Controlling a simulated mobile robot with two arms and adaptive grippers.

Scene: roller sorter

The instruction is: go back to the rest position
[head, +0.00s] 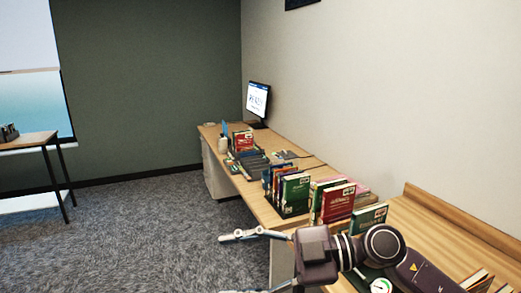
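My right gripper (222,266) is at the bottom middle of the head view, its arm coming in from the lower right. Its two fingers point left and are spread wide apart, with nothing seen between them. The lower finger is partly cut off by the bottom edge. The gripper is over the carpet side, in front of the desk's edge. My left gripper is not in the view.
A long wooden desk (318,167) runs along the right wall with several upright books (333,202), a dark tray and a monitor (257,99). My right arm overlaps its near part. A small table (28,140) stands at left. Grey carpet (130,230) between is clear.

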